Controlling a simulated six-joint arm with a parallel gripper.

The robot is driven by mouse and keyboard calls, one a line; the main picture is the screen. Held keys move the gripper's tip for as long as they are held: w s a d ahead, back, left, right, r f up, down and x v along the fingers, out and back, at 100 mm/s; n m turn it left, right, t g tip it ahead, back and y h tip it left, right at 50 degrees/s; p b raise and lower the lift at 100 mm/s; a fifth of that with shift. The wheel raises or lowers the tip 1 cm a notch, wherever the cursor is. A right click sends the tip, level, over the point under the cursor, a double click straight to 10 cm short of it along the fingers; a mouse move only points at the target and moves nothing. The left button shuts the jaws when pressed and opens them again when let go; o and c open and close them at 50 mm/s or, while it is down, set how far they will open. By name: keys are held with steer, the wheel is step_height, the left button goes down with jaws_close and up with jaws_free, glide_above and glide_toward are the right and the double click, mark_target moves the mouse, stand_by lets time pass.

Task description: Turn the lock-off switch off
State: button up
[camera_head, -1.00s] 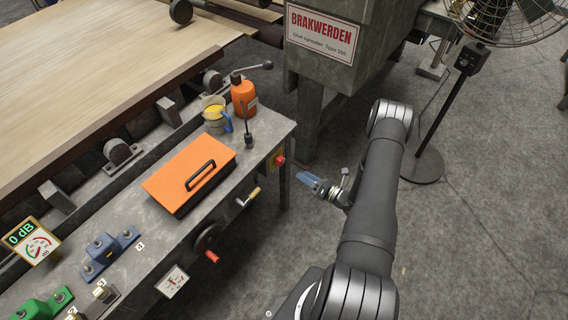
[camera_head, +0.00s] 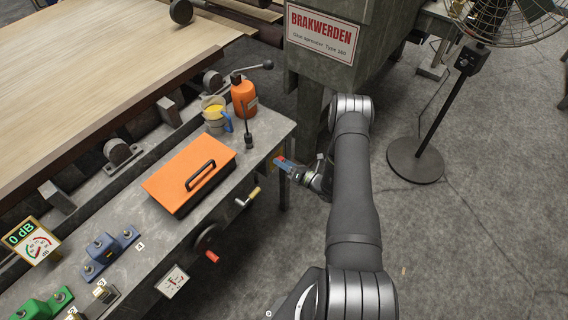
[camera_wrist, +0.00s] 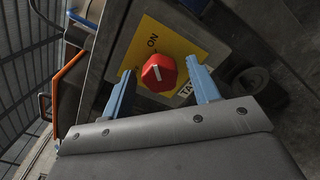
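The lock-off switch is a red knob (camera_wrist: 159,73) with a pale pointer mark, on a yellow plate (camera_wrist: 186,44) fixed to the end of the grey bench. "ON" is printed on the plate above the knob, and part of another word shows near the right finger. The pale mark points roughly up towards "ON". My gripper (camera_wrist: 163,92) is open, with one blue finger on each side of the knob. I cannot tell whether the fingers touch it. In the head view my gripper (camera_head: 284,165) is at the bench's right end and hides most of the switch.
On the bench top (camera_head: 240,172) are an orange case (camera_head: 176,182), an orange bottle (camera_head: 244,96) and a jug (camera_head: 214,117). A fan stand (camera_head: 416,160) is at the right, with open floor between.

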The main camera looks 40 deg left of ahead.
steer(key=c, duration=0.9)
steer(key=shift+o, duration=0.2)
steer(key=shift+n, duration=8.9)
steer(key=o, duration=1)
